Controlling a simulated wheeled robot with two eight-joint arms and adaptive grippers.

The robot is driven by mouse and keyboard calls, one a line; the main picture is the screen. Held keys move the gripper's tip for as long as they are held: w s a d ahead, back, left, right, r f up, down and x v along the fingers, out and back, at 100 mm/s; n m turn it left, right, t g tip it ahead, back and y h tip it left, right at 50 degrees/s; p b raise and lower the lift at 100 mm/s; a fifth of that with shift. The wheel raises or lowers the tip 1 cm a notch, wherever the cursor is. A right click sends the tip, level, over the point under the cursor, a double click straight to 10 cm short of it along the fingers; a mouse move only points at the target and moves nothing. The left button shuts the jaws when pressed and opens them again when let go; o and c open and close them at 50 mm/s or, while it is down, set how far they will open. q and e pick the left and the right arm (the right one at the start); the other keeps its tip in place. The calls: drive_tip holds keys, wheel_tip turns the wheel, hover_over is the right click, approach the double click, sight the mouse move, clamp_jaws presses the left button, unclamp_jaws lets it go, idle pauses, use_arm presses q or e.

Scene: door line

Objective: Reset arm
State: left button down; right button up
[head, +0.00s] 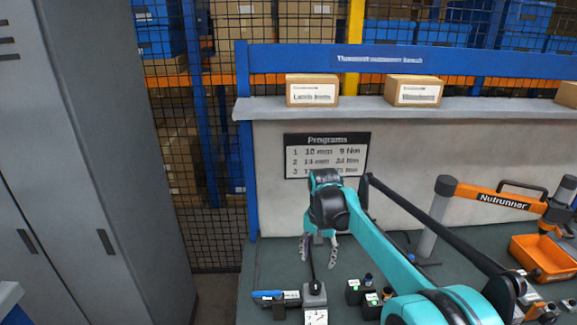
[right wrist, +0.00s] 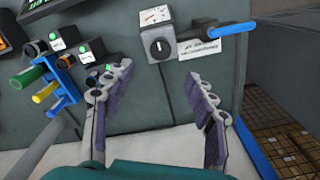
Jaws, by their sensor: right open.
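My right arm (head: 385,255) is teal and reaches in from the lower right over the bench. Its gripper (head: 319,256) is open and empty, fingers pointing down above the bench top. In the right wrist view the two spread fingers (right wrist: 158,82) have nothing between them. Beyond them stands a small grey box with a dial and a black knob (right wrist: 160,47); it also shows in the head view (head: 315,295), just in front of the gripper. A blue handle (right wrist: 232,28) lies beside it over a white label. My left gripper is not seen.
Black blocks with green lights (head: 362,293) stand right of the grey box. A nutrunner (head: 500,198) on a post and an orange bin (head: 540,258) are farther right. A shelf (head: 360,105) with cartons runs behind. Grey lockers (head: 90,180) stand left.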

drive_tip(key=s+d+r+n+t+b, duration=0.1)
drive_tip(key=s+d+r+n+t, duration=0.15)
drive_tip(key=s, duration=0.95)
drive_tip(key=s+d+f+n+t, duration=0.1)
drive_tip(key=s+f+t, duration=0.1)
drive_tip(key=s, duration=0.4)
drive_tip(key=s+d+f+n+t+b, duration=0.1)
drive_tip(key=s+d+f+n+t, duration=0.1)
drive_tip(key=s+f, duration=0.2)
drive_tip(key=s, duration=0.3)
drive_tip(key=shift+s+f, duration=0.2)
drive_tip(key=shift+f, duration=0.15)
drive_tip(key=shift+d, duration=0.1)
